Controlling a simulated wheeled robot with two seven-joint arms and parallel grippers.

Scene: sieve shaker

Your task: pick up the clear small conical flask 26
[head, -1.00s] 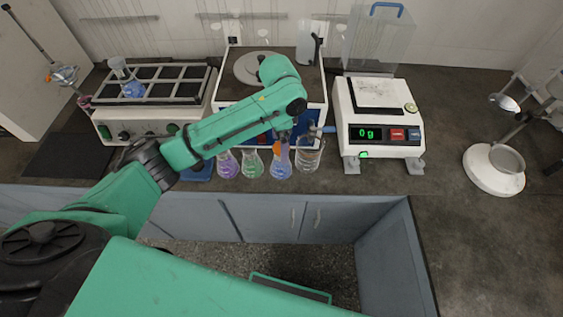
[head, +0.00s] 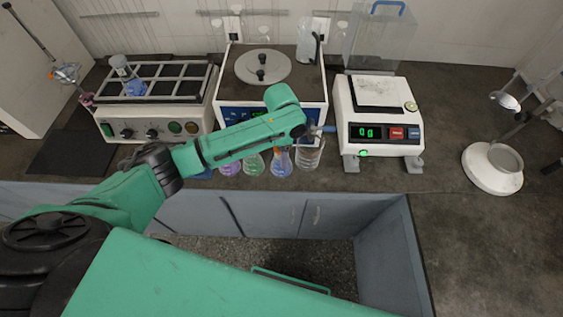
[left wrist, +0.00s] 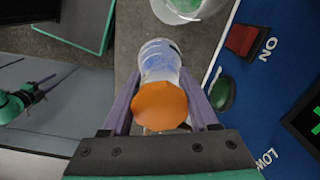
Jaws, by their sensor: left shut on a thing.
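The small conical flask (left wrist: 162,60) is clear glass with bluish contents and an orange stopper. In the left wrist view it sits between the purple fingers of my left gripper (left wrist: 163,98), which is shut on it near the stopper. In the head view the blue-tinted flask (head: 280,167) stands in the front row, its top mostly hidden behind my left forearm. I cannot read a number on it, nor tell whether it has left the bench. My right gripper is in neither view.
Purple (head: 230,167) and green (head: 254,165) flasks stand left of it, and a clear glass vessel (head: 311,157) stands close on its right. The sieve shaker (head: 315,93) is just behind. A balance (head: 385,137) stands right; a rack unit (head: 158,119) stands left.

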